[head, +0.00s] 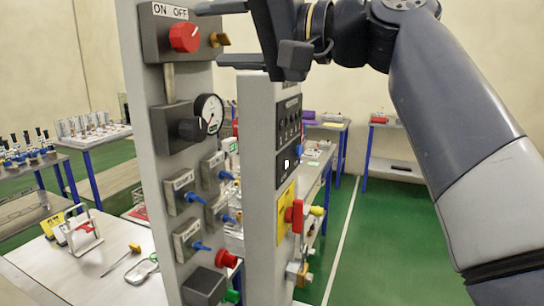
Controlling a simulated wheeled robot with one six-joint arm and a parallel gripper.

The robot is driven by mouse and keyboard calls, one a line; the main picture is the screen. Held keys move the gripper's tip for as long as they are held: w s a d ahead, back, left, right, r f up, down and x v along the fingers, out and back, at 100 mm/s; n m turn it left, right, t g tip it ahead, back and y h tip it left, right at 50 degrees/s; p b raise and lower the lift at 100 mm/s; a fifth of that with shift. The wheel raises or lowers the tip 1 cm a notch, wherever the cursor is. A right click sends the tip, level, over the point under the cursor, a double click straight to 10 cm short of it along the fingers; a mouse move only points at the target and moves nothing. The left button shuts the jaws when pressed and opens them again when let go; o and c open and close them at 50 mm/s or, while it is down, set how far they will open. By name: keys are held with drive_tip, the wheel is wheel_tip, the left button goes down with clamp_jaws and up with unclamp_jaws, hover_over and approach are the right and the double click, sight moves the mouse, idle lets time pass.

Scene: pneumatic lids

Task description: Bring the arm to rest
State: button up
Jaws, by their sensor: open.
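My gripper (222,34) is at the top of the head view, pointing left, with its two dark fingers spread apart one above the other and nothing between them. I cannot tell whether a finger touches the lever or the box. My arm reaches in from the right side of the view.
Below on the grey panel are a gauge (209,113), several blue-lever valves (185,193) and a red button (227,258). A second panel (262,160) stands behind the gripper. A table (85,262) with small items is at lower left. Green floor (385,230) is open at right.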

sight(191, 38)
drive_tip(key=p+x, duration=0.1)
drive_tip(key=x, duration=0.3)
drive_tip(key=shift+w+a, duration=0.1)
drive_tip(key=shift+a, duration=0.3)
